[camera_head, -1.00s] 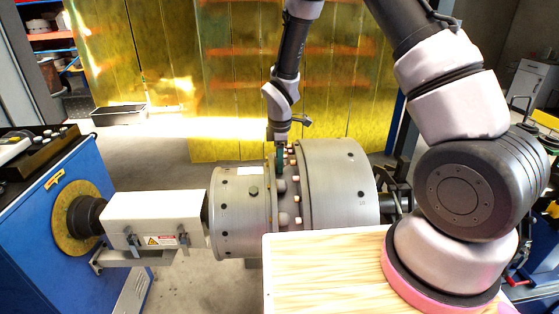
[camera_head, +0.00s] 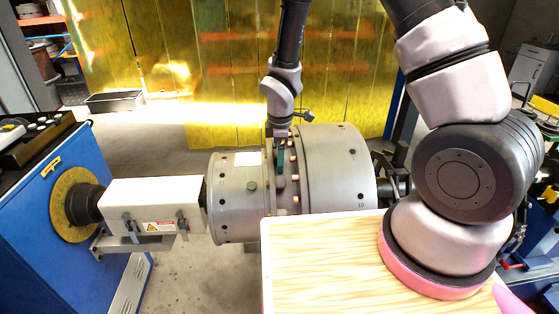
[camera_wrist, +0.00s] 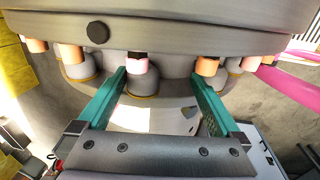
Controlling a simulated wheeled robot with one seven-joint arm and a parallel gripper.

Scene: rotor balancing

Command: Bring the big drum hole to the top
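The rotor lies level, with a wide big drum (camera_head: 335,175) at right and a smaller drum (camera_head: 228,205) at left. Several dark holes show on the big drum, one on its upper side (camera_head: 352,153) facing me, with a number mark lower down. I cannot tell their sizes apart. A ring of copper-tipped pegs runs between the drums. My gripper (camera_head: 281,158) points down at this ring from above. In the wrist view its teal fingers (camera_wrist: 160,76) are apart, with a pink-tipped peg (camera_wrist: 137,63) between or just beyond them; contact is unclear.
A white housing (camera_head: 152,205) and blue machine cabinet (camera_head: 55,215) stand left of the rotor. A wooden board (camera_head: 320,265) lies in front, below my arm. Yellow curtains (camera_head: 220,80) hang behind. Open floor lies between cabinet and board.

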